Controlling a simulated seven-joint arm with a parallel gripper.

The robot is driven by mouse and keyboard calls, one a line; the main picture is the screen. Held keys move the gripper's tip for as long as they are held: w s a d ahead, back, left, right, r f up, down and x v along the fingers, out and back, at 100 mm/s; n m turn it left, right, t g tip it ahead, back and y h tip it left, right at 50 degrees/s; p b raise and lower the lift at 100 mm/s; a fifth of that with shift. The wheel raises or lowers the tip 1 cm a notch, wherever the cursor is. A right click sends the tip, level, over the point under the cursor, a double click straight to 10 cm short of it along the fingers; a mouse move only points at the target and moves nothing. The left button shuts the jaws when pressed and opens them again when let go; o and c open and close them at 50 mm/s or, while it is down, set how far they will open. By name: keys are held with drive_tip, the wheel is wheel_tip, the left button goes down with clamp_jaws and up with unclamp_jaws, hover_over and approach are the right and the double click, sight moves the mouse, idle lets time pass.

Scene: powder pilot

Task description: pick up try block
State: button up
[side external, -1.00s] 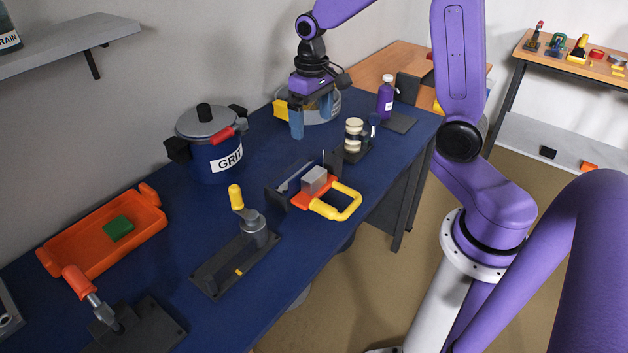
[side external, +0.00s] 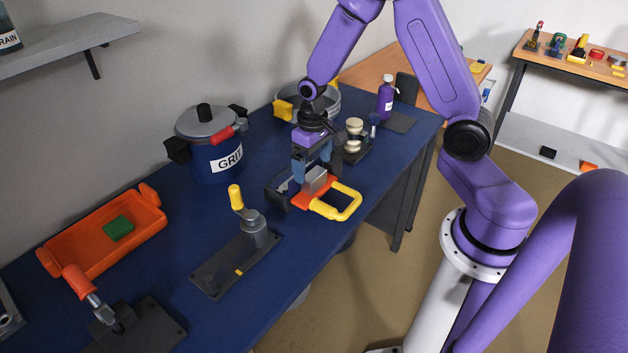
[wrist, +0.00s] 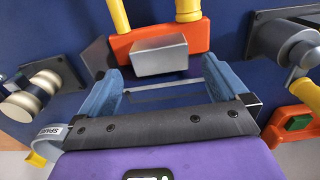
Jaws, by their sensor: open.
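The grey block (side external: 315,180), which fits the try block, rests on an orange holder (side external: 301,201) with a yellow U-shaped handle (side external: 347,204). In the wrist view the block (wrist: 160,54) shows just beyond my fingertips, roughly centred between them, with the orange holder (wrist: 120,46) behind it. My gripper (side external: 313,170) is open, with two blue fingers pointing down close to the block. In the wrist view my gripper (wrist: 163,68) is empty, with a gap on each side of the block. In the side view the fingers partly hide the holder's back.
A dark guard-like piece (side external: 278,189) stands just left of the holder. A crank on a dark plate (side external: 215,278) is in front. A cream spool stand (side external: 354,137) is behind. A blue GRIT pot (side external: 213,160) and an orange tray (side external: 85,252) with a green block (side external: 118,228) lie left.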

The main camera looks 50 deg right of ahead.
sight(314, 174)
drive_tip(key=f, duration=0.4)
drive_tip(key=shift+s+f, duration=0.25)
drive_tip(key=shift+f, duration=0.15)
drive_tip(key=c, duration=1.3)
drive_tip(key=shift+r, duration=0.2)
